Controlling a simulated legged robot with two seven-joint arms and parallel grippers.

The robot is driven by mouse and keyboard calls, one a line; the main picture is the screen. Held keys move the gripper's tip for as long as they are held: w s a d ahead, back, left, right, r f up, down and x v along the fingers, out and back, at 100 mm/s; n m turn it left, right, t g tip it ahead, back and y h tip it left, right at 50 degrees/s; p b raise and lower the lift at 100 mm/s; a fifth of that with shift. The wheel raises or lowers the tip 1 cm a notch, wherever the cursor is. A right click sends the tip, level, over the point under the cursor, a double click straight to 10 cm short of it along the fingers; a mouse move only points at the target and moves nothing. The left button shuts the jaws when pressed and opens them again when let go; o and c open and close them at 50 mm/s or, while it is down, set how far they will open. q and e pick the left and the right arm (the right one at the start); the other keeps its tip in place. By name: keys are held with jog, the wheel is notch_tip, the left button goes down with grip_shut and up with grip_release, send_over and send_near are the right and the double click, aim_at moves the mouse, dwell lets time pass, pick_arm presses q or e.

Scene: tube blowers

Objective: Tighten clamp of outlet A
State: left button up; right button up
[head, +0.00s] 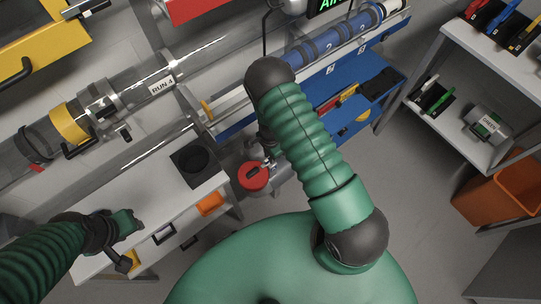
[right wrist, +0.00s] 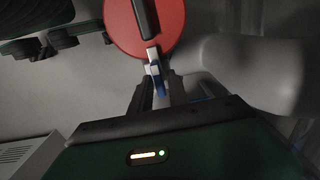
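A red round cap (head: 254,176) with a dark bar handle sits low in the middle of the head view, and the red cap (right wrist: 145,22) fills the top middle of the right wrist view. My right gripper (head: 267,157) is beside the cap, partly hidden by my own arm. In the right wrist view its dark fingers (right wrist: 156,82) flank a small white and blue piece (right wrist: 157,76) just below the cap; whether they grip it is unclear. My left gripper (head: 132,222) is over the white bench; its finger opening is unclear. No label for outlet A is readable.
A clear tube marked RUN 4 (head: 162,85) has a yellow ring (head: 71,123) with a black lever. A black square fitting (head: 194,160) lies on the white bench (head: 160,200). A blue tube rack stands behind; shelves and an orange bin (head: 490,195) are at right.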

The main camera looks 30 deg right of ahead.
jog(key=shift+o, duration=0.9)
notch_tip(320, 180, up, 17)
jog(key=p, duration=0.3)
jog(key=shift+f, duration=0.15)
jog(key=s+a+r+n+t+p, duration=0.1)
jog(key=s+a+r+n+p, duration=0.1)
jog(key=r+n, duration=0.6)
jog(key=s+a+r+n+t+p, duration=0.1)
jog(key=s+a+r+n+p, duration=0.1)
jog(key=s+a+r+n, duration=0.3)
notch_tip(320, 180, up, 7)
jog(key=s+n, duration=0.1)
jog(key=n, duration=0.2)
jog(key=shift+s+a+p, duration=0.2)
jog(key=shift+s+p, duration=0.15)
jog(key=shift+s, duration=0.05)
jog(key=shift+s, duration=0.1)
